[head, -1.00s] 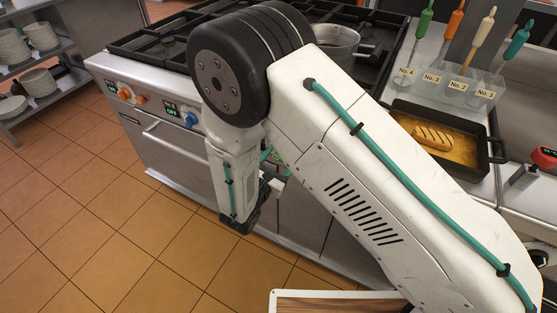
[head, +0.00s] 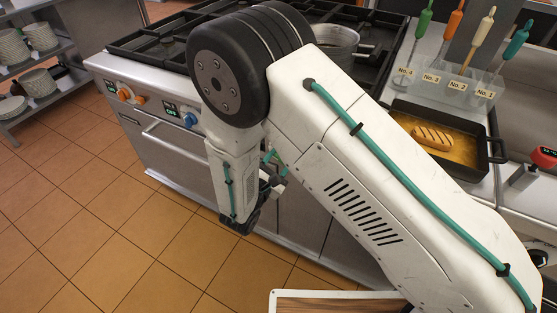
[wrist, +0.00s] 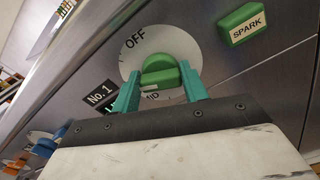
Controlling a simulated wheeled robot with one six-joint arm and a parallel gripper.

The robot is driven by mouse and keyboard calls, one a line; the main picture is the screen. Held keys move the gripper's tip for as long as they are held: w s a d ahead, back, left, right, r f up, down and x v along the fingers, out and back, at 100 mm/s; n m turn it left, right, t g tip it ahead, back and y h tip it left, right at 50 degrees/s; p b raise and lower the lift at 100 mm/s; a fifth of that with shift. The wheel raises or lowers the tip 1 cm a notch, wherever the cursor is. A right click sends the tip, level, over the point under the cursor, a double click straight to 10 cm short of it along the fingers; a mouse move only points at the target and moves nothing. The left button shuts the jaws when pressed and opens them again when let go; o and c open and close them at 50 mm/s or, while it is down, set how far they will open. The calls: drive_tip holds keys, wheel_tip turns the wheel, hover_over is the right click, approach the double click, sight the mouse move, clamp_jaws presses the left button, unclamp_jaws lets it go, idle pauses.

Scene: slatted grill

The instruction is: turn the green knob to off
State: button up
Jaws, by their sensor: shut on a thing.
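The green knob (wrist: 160,75) sits on a pale round dial (wrist: 185,45) on the slanted metal front in the wrist view. OFF is printed at the dial's upper left, and MID, partly covered, at the bottom. My gripper (wrist: 162,88) has its two teal fingers at either side of the knob, shut on it. The knob's lower part lies between the fingers. A pale mark shows low on the knob, towards MID and not at OFF. In the head view my arm hides the knob and most of my gripper.
A green SPARK button (wrist: 246,24) is right of the dial. A No. 1 label (wrist: 101,96) is at its left. Blue (head: 190,119) and orange (head: 140,99) knobs are further left on the stove front. A pot (head: 337,40) stands on the stove.

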drive_tip(key=m, duration=0.7)
drive_tip(key=shift+d+f, duration=0.1)
drive_tip(key=m, duration=0.6)
drive_tip(key=shift+s+f, duration=0.1)
drive_tip(key=shift+m, duration=0.4)
drive_tip(key=o, duration=1)
drive_tip(key=v, duration=0.7)
drive_tip(key=shift+s, duration=0.35)
